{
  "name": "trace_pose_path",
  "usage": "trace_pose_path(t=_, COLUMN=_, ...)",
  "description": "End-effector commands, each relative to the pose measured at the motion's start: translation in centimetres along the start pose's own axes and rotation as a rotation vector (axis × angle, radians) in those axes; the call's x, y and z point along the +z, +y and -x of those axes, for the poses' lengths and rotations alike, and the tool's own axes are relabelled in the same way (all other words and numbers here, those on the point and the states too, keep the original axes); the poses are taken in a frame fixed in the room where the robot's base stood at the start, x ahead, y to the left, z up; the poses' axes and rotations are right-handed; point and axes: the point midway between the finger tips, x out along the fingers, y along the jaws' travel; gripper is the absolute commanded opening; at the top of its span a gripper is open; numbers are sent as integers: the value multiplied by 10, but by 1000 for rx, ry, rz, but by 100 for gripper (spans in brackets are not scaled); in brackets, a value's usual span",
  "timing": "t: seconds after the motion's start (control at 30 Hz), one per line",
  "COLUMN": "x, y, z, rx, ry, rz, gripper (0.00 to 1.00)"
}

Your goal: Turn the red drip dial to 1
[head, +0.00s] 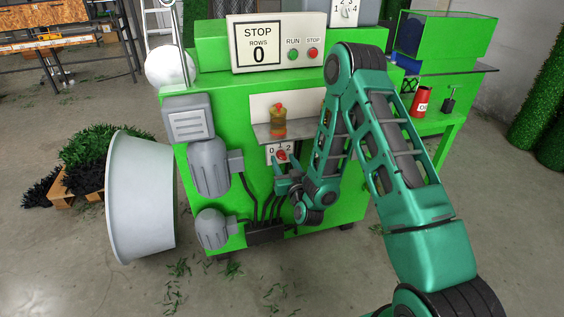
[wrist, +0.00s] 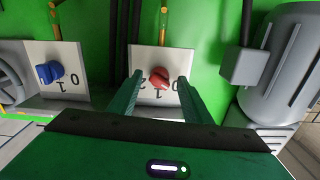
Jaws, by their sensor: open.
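The red drip dial (head: 282,155) sits on a small white plate (head: 270,159) marked 0, 1 and 2, on the green machine's front. In the wrist view the red dial (wrist: 160,77) lies between my gripper's two fingers, one on each side. My gripper (wrist: 160,80) is open, with a gap visible between dial and fingers. Which number the dial points to is hard to tell. In the head view my gripper (head: 286,169) reaches the plate from below and partly covers it.
An amber bottle (head: 278,122) with a red cap stands on a shelf above the dial. A blue dial (wrist: 48,72) on another plate is at left in the wrist view. A grey motor (wrist: 287,65) is at right. Black cables (head: 268,207) run below the plate.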

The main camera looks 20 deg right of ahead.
Motion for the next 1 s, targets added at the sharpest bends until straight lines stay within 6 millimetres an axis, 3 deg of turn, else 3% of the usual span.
trace_pose_path(t=0.43, x=0, y=0, z=-10, rx=1, ry=0, rz=-1, gripper=45)
trace_pose_path(t=0.6, x=0, y=1, z=-10, rx=1, ry=0, rz=-1, gripper=6)
trace_pose_path(t=1.0, x=0, y=0, z=-10, rx=0, ry=-1, rz=-60, gripper=6)
